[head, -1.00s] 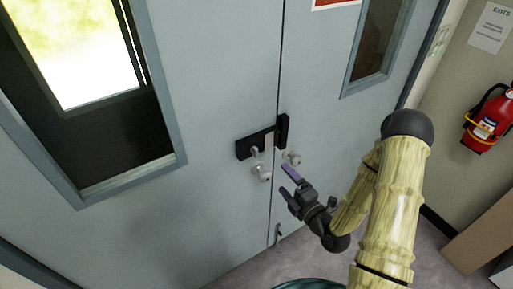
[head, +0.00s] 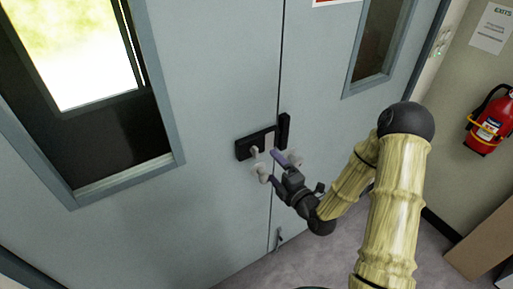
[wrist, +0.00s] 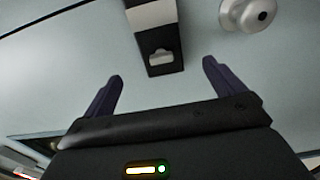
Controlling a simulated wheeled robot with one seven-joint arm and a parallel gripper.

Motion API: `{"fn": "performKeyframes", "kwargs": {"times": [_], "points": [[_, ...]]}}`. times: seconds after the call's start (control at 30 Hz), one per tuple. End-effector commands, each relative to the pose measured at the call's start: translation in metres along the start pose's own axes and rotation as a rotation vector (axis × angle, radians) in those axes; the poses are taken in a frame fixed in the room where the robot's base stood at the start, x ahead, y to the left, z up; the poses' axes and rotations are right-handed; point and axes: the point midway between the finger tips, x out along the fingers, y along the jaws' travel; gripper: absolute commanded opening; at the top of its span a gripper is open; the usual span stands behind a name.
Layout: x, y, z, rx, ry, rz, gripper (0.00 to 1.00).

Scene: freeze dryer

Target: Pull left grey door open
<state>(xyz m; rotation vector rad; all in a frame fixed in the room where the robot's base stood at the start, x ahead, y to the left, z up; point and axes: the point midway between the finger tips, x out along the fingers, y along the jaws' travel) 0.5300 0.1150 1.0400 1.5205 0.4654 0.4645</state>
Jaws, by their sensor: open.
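The left grey door (head: 170,60) is shut against the right grey door (head: 325,130) at a thin dark seam. A black latch plate (head: 243,149) with a small silver turn piece (head: 254,152) sits on it near the seam. A round silver knob (head: 262,170) is just below the plate. My gripper (head: 272,167) is open and empty, its purple fingers close to the knob. In the wrist view, the latch plate (wrist: 166,66) shows between the fingers (wrist: 162,69). The knob (wrist: 248,13) shows beyond the right finger. Contact cannot be told.
A second black piece (head: 284,130) is on the right door beside the seam. A red fire extinguisher (head: 489,122) hangs on the right wall. A brown box (head: 485,245) stands on the floor at lower right. The left door's window (head: 85,70) is at upper left.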

Motion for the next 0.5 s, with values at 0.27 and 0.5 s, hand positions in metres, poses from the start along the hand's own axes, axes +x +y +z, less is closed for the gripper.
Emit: {"fn": "performKeyframes", "kwargs": {"times": [0.27,0.5], "points": [[0.048,0.003,-0.001,0.001,0.001,0.002,0.95],[0.087,0.003,-0.001,0.002,0.0,0.001,0.95]]}}
